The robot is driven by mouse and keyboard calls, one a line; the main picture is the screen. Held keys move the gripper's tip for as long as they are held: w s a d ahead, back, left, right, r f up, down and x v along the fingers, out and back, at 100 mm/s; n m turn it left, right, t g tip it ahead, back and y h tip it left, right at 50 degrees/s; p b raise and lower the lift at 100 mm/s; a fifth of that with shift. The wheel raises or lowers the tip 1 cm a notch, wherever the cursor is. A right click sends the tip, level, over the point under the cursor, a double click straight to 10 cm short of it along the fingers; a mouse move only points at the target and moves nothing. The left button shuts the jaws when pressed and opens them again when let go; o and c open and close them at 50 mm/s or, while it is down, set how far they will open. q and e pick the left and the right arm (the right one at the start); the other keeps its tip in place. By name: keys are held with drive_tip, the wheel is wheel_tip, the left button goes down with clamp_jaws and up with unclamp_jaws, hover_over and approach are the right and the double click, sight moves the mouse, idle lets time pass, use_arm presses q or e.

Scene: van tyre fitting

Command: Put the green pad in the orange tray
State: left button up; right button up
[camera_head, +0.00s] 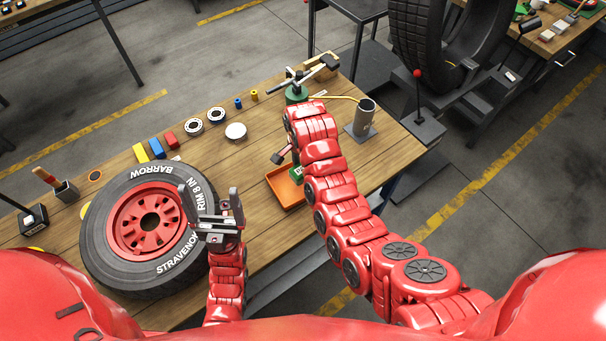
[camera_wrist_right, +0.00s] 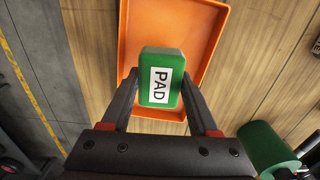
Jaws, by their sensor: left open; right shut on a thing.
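The green pad (camera_wrist_right: 157,62), with a white label reading PAD, is held between the fingers of my right gripper (camera_wrist_right: 158,85) in the right wrist view. The orange tray (camera_wrist_right: 215,45) shows behind the pad there, and the pad overlaps it in the picture. I cannot tell whether the pad touches the tray floor. In the head view the orange tray (camera_head: 283,187) lies near the table's front edge, with the pad (camera_head: 296,171) just above it in the picture, partly hidden by my right arm. My left gripper (camera_head: 211,196) is open and empty beside the tyre.
A large tyre with a red rim (camera_head: 150,222) lies on the wooden table at left. A green cylinder (camera_wrist_right: 267,146) stands close to the right gripper. A grey metal cup (camera_head: 365,117) stands at the right. Coloured blocks (camera_head: 157,148) and bearings (camera_head: 194,127) lie farther back.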

drive_tip(key=shift+w+d, duration=0.15)
drive_tip(key=shift+w, duration=0.05)
wheel_tip(320, 180, down, 2)
drive_tip(key=shift+w+f+p, duration=0.1)
drive_tip(key=shift+p, duration=1.1)
drive_tip(key=shift+f, duration=0.6)
drive_tip(key=shift+f, duration=0.1)
drive_tip(key=shift+f, duration=0.2)
drive_tip(key=o, duration=1.3)
drive_tip(key=shift+r, duration=0.1)
